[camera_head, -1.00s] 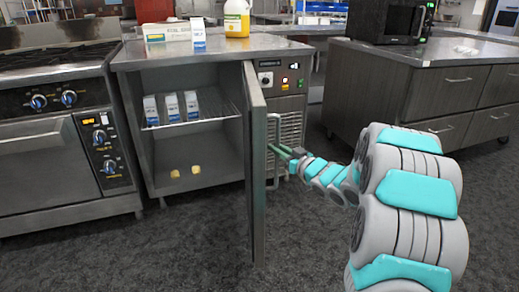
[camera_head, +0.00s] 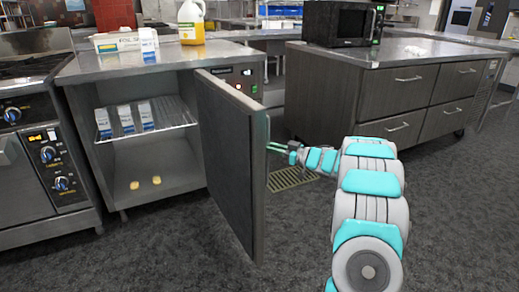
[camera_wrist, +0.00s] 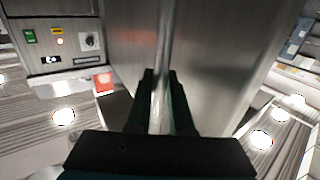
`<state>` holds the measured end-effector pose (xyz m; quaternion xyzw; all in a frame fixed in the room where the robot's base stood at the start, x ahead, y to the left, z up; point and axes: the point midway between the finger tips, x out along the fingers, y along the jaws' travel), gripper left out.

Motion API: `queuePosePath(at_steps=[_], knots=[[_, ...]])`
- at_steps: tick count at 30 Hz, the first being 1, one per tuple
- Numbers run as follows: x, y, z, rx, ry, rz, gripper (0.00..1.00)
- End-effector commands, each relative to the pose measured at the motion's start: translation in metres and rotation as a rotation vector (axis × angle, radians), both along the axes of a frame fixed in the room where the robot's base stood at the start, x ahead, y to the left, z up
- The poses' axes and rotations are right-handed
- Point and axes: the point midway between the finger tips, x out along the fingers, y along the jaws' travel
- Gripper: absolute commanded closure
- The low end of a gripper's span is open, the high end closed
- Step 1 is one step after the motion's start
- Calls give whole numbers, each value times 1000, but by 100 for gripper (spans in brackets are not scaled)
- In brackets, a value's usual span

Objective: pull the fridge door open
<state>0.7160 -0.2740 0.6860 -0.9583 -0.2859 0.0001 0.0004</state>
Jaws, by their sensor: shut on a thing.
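The fridge door (camera_head: 231,165) stands wide open, swung out toward me, with its inner face toward the left. The fridge cabinet (camera_head: 165,165) shows its inside, with several cartons (camera_head: 126,119) on a wire shelf and two small yellow pieces on its floor. My gripper (camera_head: 284,149) is at the door's outer right side. In the wrist view my gripper (camera_wrist: 161,88) is shut around the vertical metal door handle (camera_wrist: 163,50), with a dark finger on each side. In the head view the handle is mostly hidden behind the door edge.
A stove (camera_head: 40,150) stands left of the fridge. A counter with drawers (camera_head: 410,95) and a microwave (camera_head: 343,24) is at the right. A yellow jug (camera_head: 191,24) stands on the fridge top. Dark floor in front is clear.

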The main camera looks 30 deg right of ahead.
Motion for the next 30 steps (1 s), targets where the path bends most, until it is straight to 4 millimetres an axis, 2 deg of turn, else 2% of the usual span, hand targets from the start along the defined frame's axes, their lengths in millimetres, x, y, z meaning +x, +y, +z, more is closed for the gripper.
queuePosePath(at_steps=[7,21,22,30], knots=[[2,-11,1,0,-1,20,100],[2,-13,0,0,-1,25,100],[2,-13,1,0,-1,25,79],[2,-13,0,0,-1,25,50]])
